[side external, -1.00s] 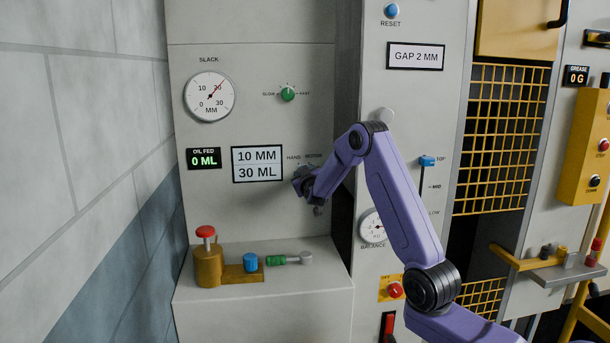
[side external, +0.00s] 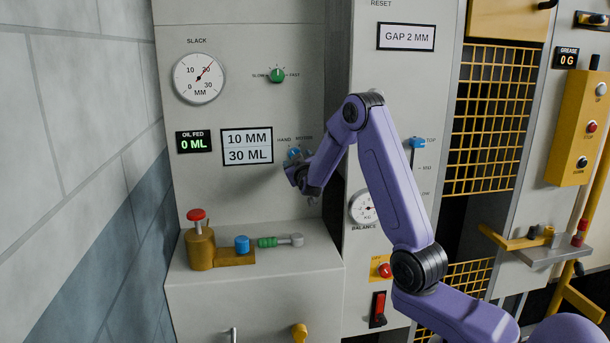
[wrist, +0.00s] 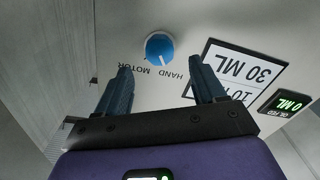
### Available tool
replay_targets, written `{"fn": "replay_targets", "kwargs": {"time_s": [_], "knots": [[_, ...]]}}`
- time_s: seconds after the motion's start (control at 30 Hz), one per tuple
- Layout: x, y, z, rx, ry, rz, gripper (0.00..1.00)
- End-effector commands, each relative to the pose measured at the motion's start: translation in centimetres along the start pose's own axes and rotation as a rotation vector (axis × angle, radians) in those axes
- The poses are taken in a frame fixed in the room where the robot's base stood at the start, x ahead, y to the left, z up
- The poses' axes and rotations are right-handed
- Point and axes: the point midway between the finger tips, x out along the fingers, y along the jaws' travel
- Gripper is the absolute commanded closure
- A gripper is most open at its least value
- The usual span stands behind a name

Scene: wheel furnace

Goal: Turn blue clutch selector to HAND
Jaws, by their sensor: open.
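The blue clutch selector (side external: 294,152) is a round knob on the pale panel, below the HAND and MOTOR labels. In the wrist view the selector (wrist: 159,47) appears inverted with its labels, HAND to the right and MOTOR to the left. A pale pointer mark shows on its face, but I cannot tell which label it points to. My gripper (wrist: 160,65) is open and empty. Its two dark fingers are spread to either side of the selector's line, with the knob beyond the tips and apart from them. In the side view my gripper (side external: 291,172) is just below the knob.
The display reading 10 MM and 30 ML (side external: 247,146) is left of the selector. A green SLOW/FAST knob (side external: 277,75) is above. A ledge (side external: 300,262) below carries a red-topped oiler (side external: 200,240), a blue cap (side external: 242,244) and a green-handled tool (side external: 280,241).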

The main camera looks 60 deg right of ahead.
Motion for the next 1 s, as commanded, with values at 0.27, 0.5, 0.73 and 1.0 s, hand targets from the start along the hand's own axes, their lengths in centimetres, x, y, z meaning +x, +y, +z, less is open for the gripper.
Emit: {"fn": "replay_targets", "kwargs": {"time_s": [0.27,0.5,0.73,1.0], "knots": [[-5.2,-0.1,0.0,0.0,-0.001,-0.002,0.31],[-9.3,0.0,0.0,-0.001,-0.001,-0.001,0.31],[-11.5,0.0,0.0,0.0,-0.002,0.0,0.31],[-11.8,0.0,0.1,0.0,-0.002,0.001,0.31]]}}
